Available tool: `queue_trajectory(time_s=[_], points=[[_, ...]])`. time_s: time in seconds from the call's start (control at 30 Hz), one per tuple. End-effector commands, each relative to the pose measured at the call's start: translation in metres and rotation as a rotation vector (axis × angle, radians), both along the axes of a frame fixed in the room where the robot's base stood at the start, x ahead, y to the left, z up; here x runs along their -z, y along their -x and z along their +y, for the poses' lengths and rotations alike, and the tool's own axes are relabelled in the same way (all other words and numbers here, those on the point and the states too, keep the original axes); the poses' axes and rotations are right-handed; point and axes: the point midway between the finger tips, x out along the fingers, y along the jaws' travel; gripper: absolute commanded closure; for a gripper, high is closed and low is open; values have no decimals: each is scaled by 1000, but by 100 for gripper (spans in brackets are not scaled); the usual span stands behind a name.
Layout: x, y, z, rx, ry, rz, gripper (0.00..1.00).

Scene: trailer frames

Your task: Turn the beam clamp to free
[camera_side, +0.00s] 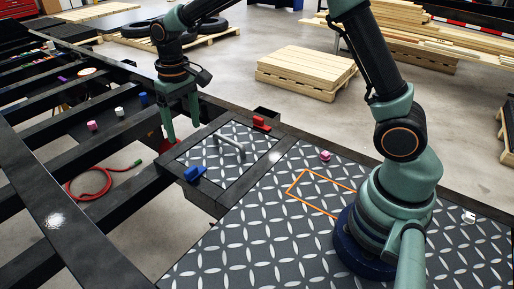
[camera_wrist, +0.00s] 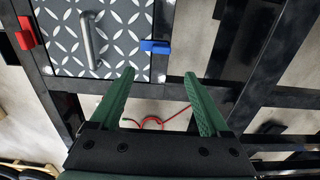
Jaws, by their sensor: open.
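A square hatch panel (camera_side: 211,153) of dark diamond plate with a grey bar handle (camera_side: 232,145) lies in a black beam frame. A blue clamp (camera_side: 194,174) sits at its near edge and a red clamp (camera_side: 261,124) at its far edge. I cannot tell which is the beam clamp. The wrist view shows the blue clamp (camera_wrist: 155,46) lying partly over the panel edge, and the red clamp (camera_wrist: 25,33) at far left. My gripper (camera_side: 183,127) is open and empty, pointing down beside the panel's left edge, apart from both clamps. Its fingers (camera_wrist: 159,78) frame the beam edge.
Open gaps between black beams lie left of the panel, with a red hose (camera_side: 90,184) on the floor below. A pink piece (camera_side: 326,155) sits on the diamond-plate deck (camera_side: 285,240) near an orange outline (camera_side: 297,186). Small pink and white pieces (camera_side: 93,126) lie left.

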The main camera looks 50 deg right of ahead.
Motion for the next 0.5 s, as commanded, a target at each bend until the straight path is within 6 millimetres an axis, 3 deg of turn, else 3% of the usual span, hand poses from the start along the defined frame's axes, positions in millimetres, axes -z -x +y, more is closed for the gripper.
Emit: queue_trajectory(time_s=[0.27,0.5], points=[[21,-4,4,1,4,21,20],[62,-3,4,1,4,23,20]])
